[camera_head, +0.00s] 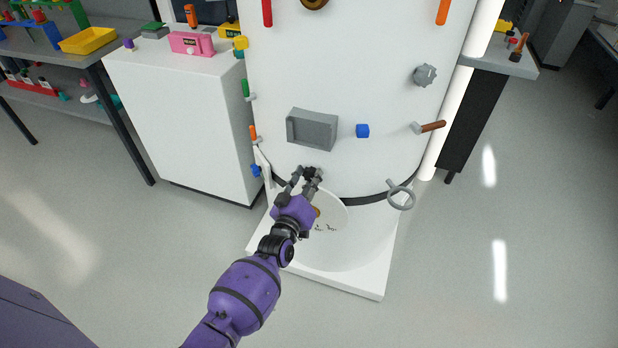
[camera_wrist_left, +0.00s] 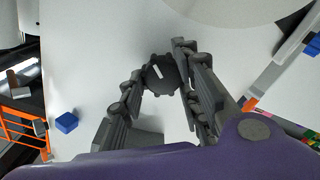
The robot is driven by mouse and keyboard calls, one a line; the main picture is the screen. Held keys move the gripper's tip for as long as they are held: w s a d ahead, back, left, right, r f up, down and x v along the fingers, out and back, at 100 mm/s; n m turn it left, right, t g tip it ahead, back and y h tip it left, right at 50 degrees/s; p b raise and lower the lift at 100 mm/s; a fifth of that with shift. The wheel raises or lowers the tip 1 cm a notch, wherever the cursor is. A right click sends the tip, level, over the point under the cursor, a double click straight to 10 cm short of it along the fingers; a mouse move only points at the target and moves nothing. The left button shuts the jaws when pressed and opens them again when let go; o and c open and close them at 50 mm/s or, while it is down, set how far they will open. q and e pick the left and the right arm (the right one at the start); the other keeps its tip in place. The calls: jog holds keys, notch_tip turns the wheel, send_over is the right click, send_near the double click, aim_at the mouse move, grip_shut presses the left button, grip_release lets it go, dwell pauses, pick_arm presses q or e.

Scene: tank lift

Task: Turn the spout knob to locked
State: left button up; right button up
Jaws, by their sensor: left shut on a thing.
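The spout knob (camera_wrist_left: 160,73) is a dark round knob with a white mark on its face, seen in the left wrist view against the white tank. My left gripper (camera_wrist_left: 157,66) has a finger on each side of the knob and is shut on it. In the head view my left gripper (camera_head: 308,177) is at the lower front of the big white tank (camera_head: 385,60), and it hides the knob there. The white mark slants in the wrist view; I cannot tell which setting it points to. My right gripper is in neither view.
On the tank are a grey box (camera_head: 312,129), a blue cube (camera_head: 362,130), a brown-handled lever (camera_head: 431,127), a grey knob (camera_head: 425,75) and a grey ring (camera_head: 400,195). A white basin (camera_head: 345,252) lies below my gripper. A white cabinet (camera_head: 185,120) stands left. Open floor lies right.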

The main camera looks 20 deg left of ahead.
pick_arm(q)
jog(key=m, duration=0.3)
jog(key=r+m, duration=0.1)
jog(key=shift+w+d+m, duration=0.2)
jog(key=shift+d+m, duration=0.05)
jog(key=shift+m, duration=0.05)
jog(key=shift+s+d+f+m, duration=0.1)
jog(key=shift+f+m, duration=0.05)
jog(key=shift+m, duration=1)
jog(key=shift+d+f+m, duration=0.1)
jog(key=shift+f+m, duration=0.05)
jog(key=shift+m, duration=1)
jog(key=shift+f, duration=0.1)
jog(key=o, duration=1)
jog(key=shift+o, duration=0.2)
jog(key=shift+s+a+f, duration=0.1)
jog(key=shift+s+f, duration=0.05)
jog(key=s, duration=1.1)
jog(key=shift+s+a, duration=0.2)
jog(key=shift+s, duration=0.2)
